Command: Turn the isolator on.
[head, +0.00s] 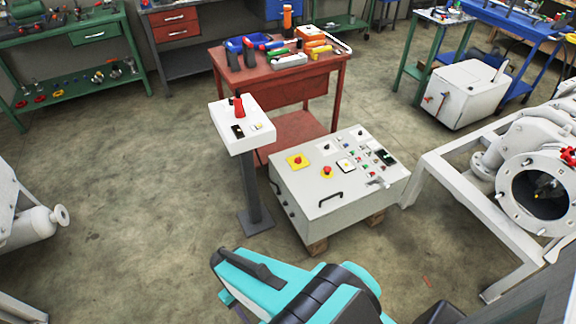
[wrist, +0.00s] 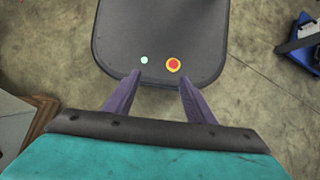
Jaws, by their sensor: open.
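A pale grey control cabinet (head: 312,205) stands low on wooden blocks in the head view, its panel facing up. Near the panel's left corner is a red knob on a square yellow plate (head: 298,161), which looks like the isolator; which way it is turned is too small to tell. A second red and yellow control (head: 327,172) sits to its right. My gripper (wrist: 161,76) shows in the wrist view with two purple fingers spread apart and nothing between them.
A red workbench (head: 328,87) with tools is behind. A white frame (head: 425,190) with a round-flanged machine is at right.

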